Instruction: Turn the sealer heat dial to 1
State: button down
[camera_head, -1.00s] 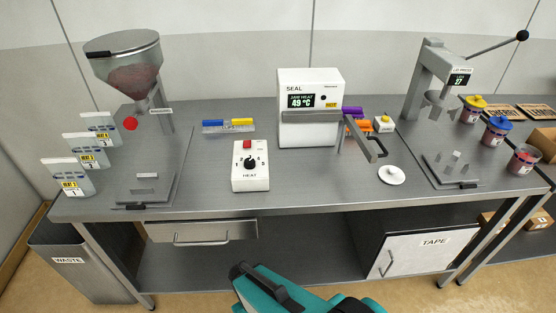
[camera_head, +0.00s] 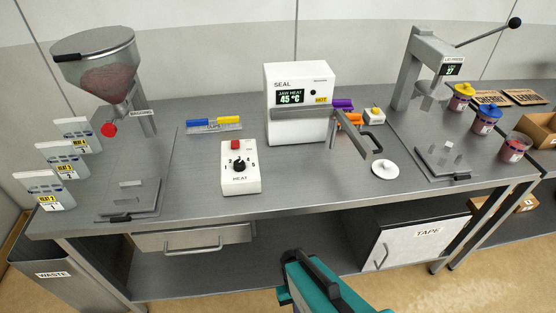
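The heat dial is a black knob (camera_head: 239,165) on a small white control box (camera_head: 240,182) marked HEAT, with numbers from 1 at left to 5 at right. Its pointer seems to point roughly upward, but the exact number is too small to tell. A red button (camera_head: 235,144) sits above it. The white sealer (camera_head: 300,80), marked SEAL, stands behind to the right; its display reads 45 °C beside a yellow HOT label. My teal arm end with dark parts (camera_head: 296,275) is at the bottom, in front of the bench and away from the dial. Its fingers cannot be made out.
The sealer's grey lever (camera_head: 355,135) sticks out to the right of the box. A hopper (camera_head: 100,65) stands left, a press (camera_head: 425,70) and lidded jars right. A clip rack (camera_head: 213,126) lies behind the box. The bench (camera_head: 300,185) in front is clear.

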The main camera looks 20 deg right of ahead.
aim_at(239, 165)
jog(key=z, duration=0.65)
jog(key=k, duration=1.45)
jog(key=u, duration=0.85)
jog(key=i, duration=1.55)
jog(key=z, duration=0.45)
